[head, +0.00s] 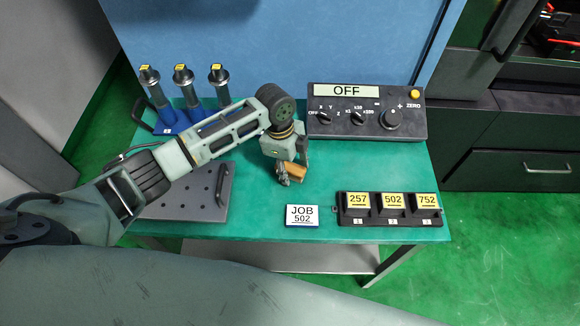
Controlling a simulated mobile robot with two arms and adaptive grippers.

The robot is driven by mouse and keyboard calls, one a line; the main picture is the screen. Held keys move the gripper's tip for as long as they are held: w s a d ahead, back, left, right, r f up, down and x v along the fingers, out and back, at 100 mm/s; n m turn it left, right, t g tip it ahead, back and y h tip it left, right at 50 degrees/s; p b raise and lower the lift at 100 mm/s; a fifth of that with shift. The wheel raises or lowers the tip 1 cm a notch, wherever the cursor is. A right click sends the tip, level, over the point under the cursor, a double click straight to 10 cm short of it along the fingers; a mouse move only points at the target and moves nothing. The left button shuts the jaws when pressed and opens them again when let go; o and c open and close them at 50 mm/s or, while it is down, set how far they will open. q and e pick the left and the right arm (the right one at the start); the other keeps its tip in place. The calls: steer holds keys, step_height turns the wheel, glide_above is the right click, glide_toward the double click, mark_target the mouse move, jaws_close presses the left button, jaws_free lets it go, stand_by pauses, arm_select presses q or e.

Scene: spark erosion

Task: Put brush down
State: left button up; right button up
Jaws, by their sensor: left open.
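A small brown, wooden-looking piece (294,169), apparently the brush, is at the fingers of my left gripper (287,178) in the head view. It is over or on the green table top (265,205), near its middle. My left gripper points down at it and is open, with the fingers close around or beside the piece. The gripper hides part of it, and I cannot tell whether they touch. My right gripper is not in view.
A control box (350,95) reading OFF stands at the back right. A block with labels 257, 502 and 752 (373,220) and a JOB 502 card (302,216) lie in front. Several tool holders (184,90) stand back left, above a dark plate with holes (210,205).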

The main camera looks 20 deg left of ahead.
arm_select(q)
steer(key=shift+r, duration=0.15)
step_height(320, 180, up, 12)
steer(key=a+b, duration=0.1)
steer(key=b, duration=0.1)
steer(key=shift+a, duration=0.35)
steer(key=shift+f, duration=0.2)
